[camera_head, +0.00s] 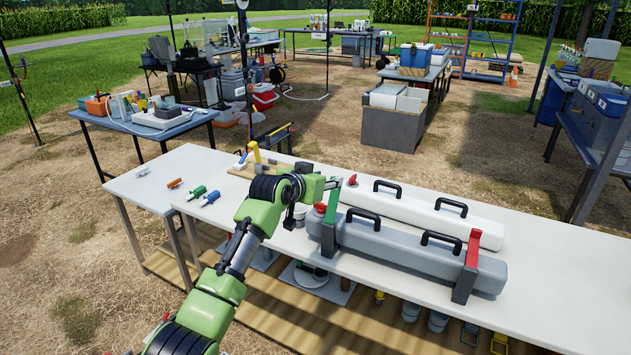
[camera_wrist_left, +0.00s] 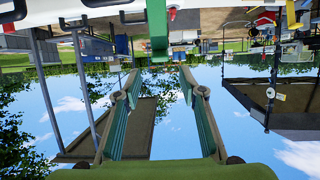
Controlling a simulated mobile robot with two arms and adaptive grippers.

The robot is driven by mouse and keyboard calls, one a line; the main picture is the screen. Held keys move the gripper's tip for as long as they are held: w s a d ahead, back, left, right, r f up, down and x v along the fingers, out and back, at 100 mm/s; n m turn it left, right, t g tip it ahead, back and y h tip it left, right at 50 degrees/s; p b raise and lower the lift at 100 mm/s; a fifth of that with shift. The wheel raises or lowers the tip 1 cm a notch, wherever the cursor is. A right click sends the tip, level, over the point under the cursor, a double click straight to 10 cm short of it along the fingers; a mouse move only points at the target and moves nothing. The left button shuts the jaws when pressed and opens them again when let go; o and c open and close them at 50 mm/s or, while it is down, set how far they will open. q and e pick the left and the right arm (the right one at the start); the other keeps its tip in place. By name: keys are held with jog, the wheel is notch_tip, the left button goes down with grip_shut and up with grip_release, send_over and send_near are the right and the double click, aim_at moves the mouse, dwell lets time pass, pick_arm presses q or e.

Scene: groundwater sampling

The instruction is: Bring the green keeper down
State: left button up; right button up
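A long grey case (camera_head: 395,248) lies on the white table, with a dark clasp at each end. The green keeper (camera_head: 332,206) stands upright at its left end, partly hidden by my left gripper. A red keeper (camera_head: 473,249) stands upright at the right end. My left gripper (camera_head: 326,184) is beside the top of the green keeper. In the left wrist view, which is upside down, my left gripper (camera_wrist_left: 160,75) is open and empty. The green keeper (camera_wrist_left: 157,30) appears just beyond and between its fingertips; I cannot tell if they touch. My right gripper is not in view.
A white case (camera_head: 425,215) with black handles lies behind the grey one. A red knob (camera_head: 352,180) and a red-topped part (camera_head: 320,209) are near the gripper. Green (camera_head: 197,192) and blue (camera_head: 210,198) tools lie at left. The table's right front is clear.

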pick_arm(q)
jog(key=v, duration=0.6)
jog(key=shift+r, duration=0.15)
jog(key=shift+c, duration=0.5)
